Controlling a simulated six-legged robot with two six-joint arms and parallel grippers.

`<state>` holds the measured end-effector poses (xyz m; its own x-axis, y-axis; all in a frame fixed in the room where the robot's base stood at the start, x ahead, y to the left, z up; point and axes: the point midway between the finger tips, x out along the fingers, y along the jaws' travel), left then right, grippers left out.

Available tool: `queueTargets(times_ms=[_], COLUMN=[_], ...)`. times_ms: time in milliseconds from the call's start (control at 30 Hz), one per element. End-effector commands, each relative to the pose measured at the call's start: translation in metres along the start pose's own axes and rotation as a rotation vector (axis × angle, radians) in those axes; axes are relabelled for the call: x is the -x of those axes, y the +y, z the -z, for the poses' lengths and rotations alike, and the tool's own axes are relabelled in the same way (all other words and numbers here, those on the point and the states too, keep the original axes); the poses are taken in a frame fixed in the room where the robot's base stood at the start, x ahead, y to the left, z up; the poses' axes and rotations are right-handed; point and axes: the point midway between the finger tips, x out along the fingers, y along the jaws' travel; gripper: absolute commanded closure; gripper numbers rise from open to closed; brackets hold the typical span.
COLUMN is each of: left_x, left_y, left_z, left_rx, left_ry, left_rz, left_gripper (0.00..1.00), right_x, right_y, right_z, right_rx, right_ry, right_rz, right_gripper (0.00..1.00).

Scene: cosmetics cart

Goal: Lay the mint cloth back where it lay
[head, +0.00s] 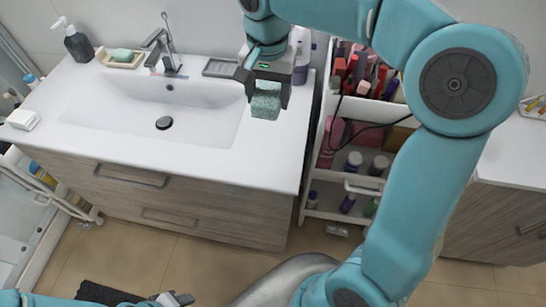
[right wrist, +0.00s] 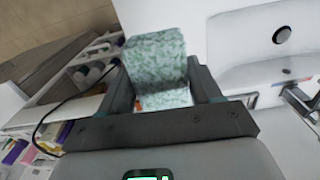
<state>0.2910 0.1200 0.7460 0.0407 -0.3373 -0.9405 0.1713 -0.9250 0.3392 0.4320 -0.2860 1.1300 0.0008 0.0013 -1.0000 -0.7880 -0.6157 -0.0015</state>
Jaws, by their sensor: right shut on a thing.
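The mint cloth (head: 265,104) is a small, folded, speckled green block. My right gripper (head: 268,88) is shut on it and holds it over the white counter, right of the basin. In the right wrist view the cloth (right wrist: 155,58) sits between the two dark fingers of the gripper (right wrist: 165,95). Whether its lower edge touches the counter I cannot tell. The white sink counter (head: 272,150) has bare room below and in front of the cloth. My left gripper (head: 176,299) is low at the bottom edge, far from the cloth, and partly out of frame.
A grey tray (head: 221,67) lies behind, left of my right gripper. The basin (head: 150,108) and tap (head: 162,50) are to the left. A soap dish (head: 121,58) and dark pump bottle (head: 73,40) stand at the back left. A white cosmetics cart (head: 326,160) stands close on the right.

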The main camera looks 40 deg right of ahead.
Motion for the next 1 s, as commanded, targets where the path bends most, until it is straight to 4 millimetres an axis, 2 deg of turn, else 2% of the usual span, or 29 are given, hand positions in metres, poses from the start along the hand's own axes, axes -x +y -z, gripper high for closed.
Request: queueTargets(times_ms=[267, 367, 700, 800, 1000], left_x=[0.004, 0.003, 0.004, 0.005, 0.006], left_y=[0.001, 0.001, 0.002, 0.002, 0.002], left_z=[0.000, 0.000, 0.000, 0.000, 0.000], left_rx=[0.000, 0.000, 0.000, 0.000, 0.000], left_ry=[0.000, 0.000, 0.000, 0.000, 0.000], left_rz=[0.000, 0.000, 0.000, 0.000, 0.000], left_gripper=[0.57, 0.57, 0.57, 0.57, 0.57], right_x=[0.002, -0.016, -0.114, -0.135, -0.155], right_y=[-0.018, -0.019, -0.017, -0.017, -0.016], right_z=[-0.010, -0.012, -0.012, -0.011, -0.011], right_rx=[0.041, 0.044, 0.044, 0.044, 0.044], right_ry=[-0.001, -0.003, -0.005, -0.003, -0.001], right_rz=[-0.001, -0.005, -0.006, -0.004, -0.002], right_gripper=[0.60, 0.60, 0.60, 0.60, 0.60])
